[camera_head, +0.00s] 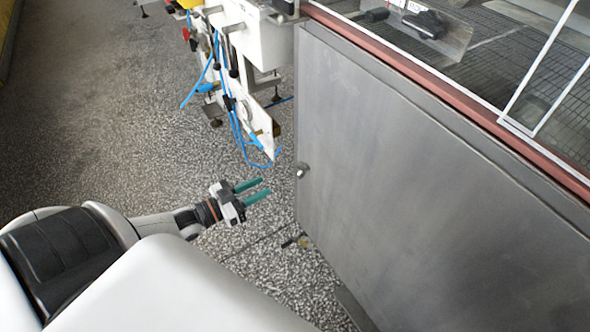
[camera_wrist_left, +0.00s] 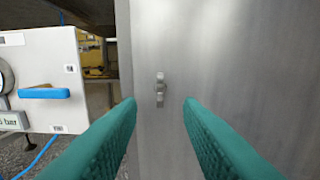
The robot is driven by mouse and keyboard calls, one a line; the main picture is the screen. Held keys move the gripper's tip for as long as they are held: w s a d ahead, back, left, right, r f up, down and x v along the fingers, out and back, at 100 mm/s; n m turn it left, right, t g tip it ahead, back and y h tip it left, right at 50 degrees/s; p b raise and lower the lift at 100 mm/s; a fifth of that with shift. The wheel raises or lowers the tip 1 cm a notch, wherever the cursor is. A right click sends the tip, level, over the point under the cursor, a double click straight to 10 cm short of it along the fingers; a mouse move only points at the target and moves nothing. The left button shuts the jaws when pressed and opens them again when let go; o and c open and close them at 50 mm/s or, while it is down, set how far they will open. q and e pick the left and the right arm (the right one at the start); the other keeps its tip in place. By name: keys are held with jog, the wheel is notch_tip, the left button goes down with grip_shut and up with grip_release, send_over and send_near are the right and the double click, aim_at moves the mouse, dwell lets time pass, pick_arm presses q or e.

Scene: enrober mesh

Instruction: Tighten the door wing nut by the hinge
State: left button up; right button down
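The wing nut (camera_head: 301,170) is a small metal piece on the left edge of the grey metal door (camera_head: 430,200). In the left wrist view the wing nut (camera_wrist_left: 160,89) stands with its wings roughly upright, between and beyond the fingertips. My left gripper (camera_head: 266,189) has green fingers, is open and empty, and points at the door edge with a gap to the nut. The fingers also show in the left wrist view (camera_wrist_left: 160,103), spread on both sides of the nut. A hinge cannot be made out. My right gripper is not in view.
A white box (camera_wrist_left: 60,80) with a blue handle (camera_wrist_left: 44,93) stands left of the door; blue hoses (camera_head: 238,130) hang near it. A reddish rail (camera_head: 450,92) and a glazed mesh area run above the door. The speckled floor (camera_head: 110,130) is open at left.

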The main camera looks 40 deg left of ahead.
aim_at(298, 168)
pick_arm(q)
jog(key=b+x, duration=0.2)
jog(key=x, duration=1)
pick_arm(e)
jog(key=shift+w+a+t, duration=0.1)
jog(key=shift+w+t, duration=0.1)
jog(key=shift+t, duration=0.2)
pick_arm(q)
jog(key=shift+r, duration=0.15)
grip_shut()
